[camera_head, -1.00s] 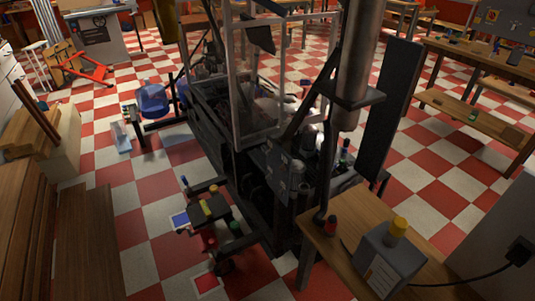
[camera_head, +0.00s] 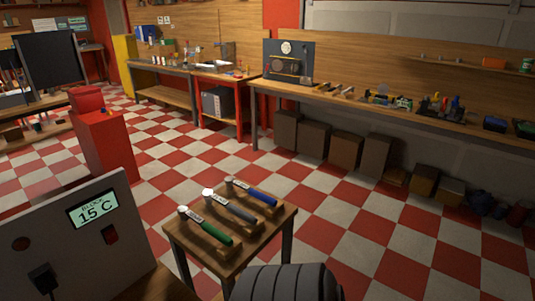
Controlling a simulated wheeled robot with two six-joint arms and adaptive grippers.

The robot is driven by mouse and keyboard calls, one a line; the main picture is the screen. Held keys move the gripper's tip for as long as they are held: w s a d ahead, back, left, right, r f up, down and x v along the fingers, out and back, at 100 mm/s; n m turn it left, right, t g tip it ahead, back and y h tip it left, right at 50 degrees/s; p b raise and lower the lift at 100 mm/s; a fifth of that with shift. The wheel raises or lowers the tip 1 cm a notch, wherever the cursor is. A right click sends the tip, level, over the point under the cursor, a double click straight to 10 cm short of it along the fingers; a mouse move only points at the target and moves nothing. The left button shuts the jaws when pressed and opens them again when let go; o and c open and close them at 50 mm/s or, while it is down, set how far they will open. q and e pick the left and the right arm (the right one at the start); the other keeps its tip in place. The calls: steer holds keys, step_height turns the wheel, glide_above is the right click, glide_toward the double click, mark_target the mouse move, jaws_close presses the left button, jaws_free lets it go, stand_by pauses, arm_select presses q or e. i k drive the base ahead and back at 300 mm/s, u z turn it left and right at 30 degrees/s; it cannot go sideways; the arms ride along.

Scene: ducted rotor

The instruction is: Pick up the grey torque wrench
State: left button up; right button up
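Three torque wrenches lie side by side on wooden rests on a small wooden table (camera_head: 275,226) in the lower middle of the head view. The grey torque wrench (camera_head: 238,212) is the middle one, with a bright round head at its left end. The green-handled wrench (camera_head: 216,233) lies nearer to me, and the blue-handled wrench (camera_head: 258,195) lies farther away. All three look apart from each other. Neither of my grippers is in view.
A grey panel reading 15 C (camera_head: 92,211) stands at the lower left. A dark ribbed round object (camera_head: 285,284) is at the bottom edge, close to the table. A red cabinet (camera_head: 107,145) and long workbenches (camera_head: 345,103) stand farther back. The checkered floor right of the table is clear.

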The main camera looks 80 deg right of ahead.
mark_target(208, 195)
steer(key=z, duration=3.15)
steer(key=i, duration=0.3)
steer(key=u, duration=0.45)
